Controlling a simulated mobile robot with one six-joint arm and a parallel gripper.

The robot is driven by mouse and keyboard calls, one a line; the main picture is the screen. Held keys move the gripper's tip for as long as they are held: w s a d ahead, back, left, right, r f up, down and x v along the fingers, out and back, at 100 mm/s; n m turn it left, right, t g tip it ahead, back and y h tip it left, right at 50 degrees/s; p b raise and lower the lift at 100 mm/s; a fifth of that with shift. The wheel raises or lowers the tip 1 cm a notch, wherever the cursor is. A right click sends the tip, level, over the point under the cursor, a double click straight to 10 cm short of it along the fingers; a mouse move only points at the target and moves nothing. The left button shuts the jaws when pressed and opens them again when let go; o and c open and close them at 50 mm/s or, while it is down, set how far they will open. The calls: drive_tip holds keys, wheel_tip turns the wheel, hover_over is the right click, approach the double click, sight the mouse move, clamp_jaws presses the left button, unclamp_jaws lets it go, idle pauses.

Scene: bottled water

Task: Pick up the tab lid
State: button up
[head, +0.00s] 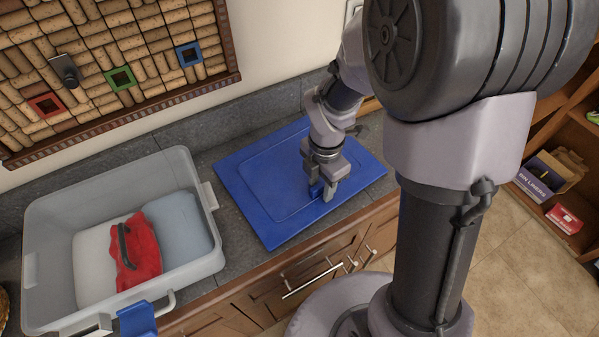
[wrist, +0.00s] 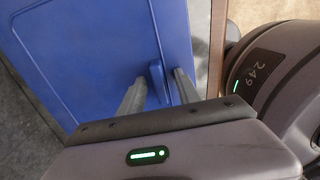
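The tab lid (head: 262,170) is a flat blue rectangular lid lying on the grey counter, to the right of the bin. It also fills much of the wrist view (wrist: 85,55). Its raised blue tab (wrist: 157,78) stands near the lid's edge. My gripper (head: 323,190) is down at the front right part of the lid. In the wrist view my gripper (wrist: 160,84) is open, with one finger on each side of the tab. Gaps show between the tab and the fingers. How far down the fingertips reach beside the tab is hard to tell.
A translucent grey bin (head: 39,235) at the left holds a red item (head: 142,255) and pale ones. A blue clip-like piece (head: 138,318) is at its front. A framed cork board (head: 110,75) hangs behind. Drawers with handles (head: 308,283) lie below the counter.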

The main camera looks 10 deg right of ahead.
drive_tip(key=shift+r, duration=0.1)
drive_tip(key=shift+c, duration=0.2)
clamp_jaws()
